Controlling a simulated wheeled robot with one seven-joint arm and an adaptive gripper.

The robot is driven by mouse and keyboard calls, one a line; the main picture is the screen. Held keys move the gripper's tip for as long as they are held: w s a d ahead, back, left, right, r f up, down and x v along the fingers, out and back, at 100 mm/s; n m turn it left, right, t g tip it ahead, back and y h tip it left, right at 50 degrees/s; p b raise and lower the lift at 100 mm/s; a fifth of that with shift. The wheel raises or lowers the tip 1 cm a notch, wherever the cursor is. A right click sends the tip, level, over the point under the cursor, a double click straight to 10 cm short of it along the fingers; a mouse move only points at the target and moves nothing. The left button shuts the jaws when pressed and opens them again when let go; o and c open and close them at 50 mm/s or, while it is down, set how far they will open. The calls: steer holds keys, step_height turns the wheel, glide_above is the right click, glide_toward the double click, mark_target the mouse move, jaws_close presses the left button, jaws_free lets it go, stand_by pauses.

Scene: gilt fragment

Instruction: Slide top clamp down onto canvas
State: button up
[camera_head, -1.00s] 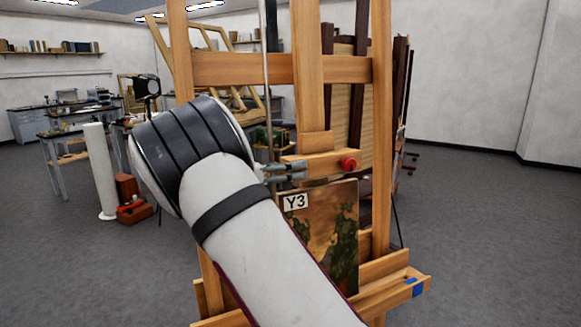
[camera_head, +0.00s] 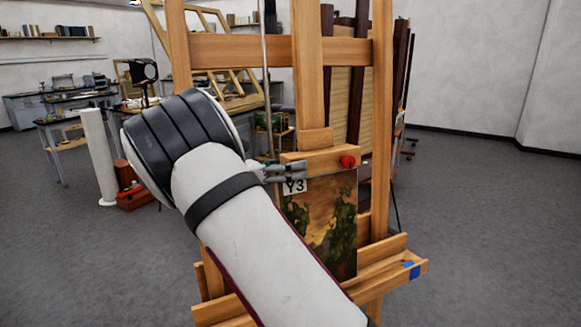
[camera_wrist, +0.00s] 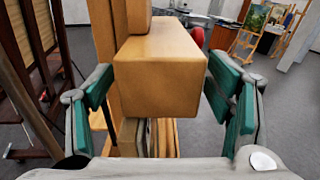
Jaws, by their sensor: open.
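The top clamp (camera_head: 325,160) is a wooden block with a red knob (camera_head: 347,162) on the easel's central mast. The canvas (camera_head: 330,225), a landscape painting with a "Y3" label, stands upright on the easel ledge below it. The clamp's underside is right at the canvas's top edge; I cannot tell whether they touch. My gripper (camera_head: 290,172) is at the left end of the clamp, partly over the label. In the wrist view my gripper (camera_wrist: 165,105) is open, its teal pads on either side of the clamp block (camera_wrist: 158,80), with visible gaps.
The wooden easel (camera_head: 382,130) has side posts, a crossbar (camera_head: 240,50) and a ledge (camera_head: 395,262) with blue tape. Other frames stand behind it. A white roll (camera_head: 98,155) and workbenches are at the left. The floor at the right is clear.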

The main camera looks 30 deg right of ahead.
steer(key=a, duration=1.1)
steer(key=shift+w+a, duration=0.3)
steer(key=shift+a, duration=0.1)
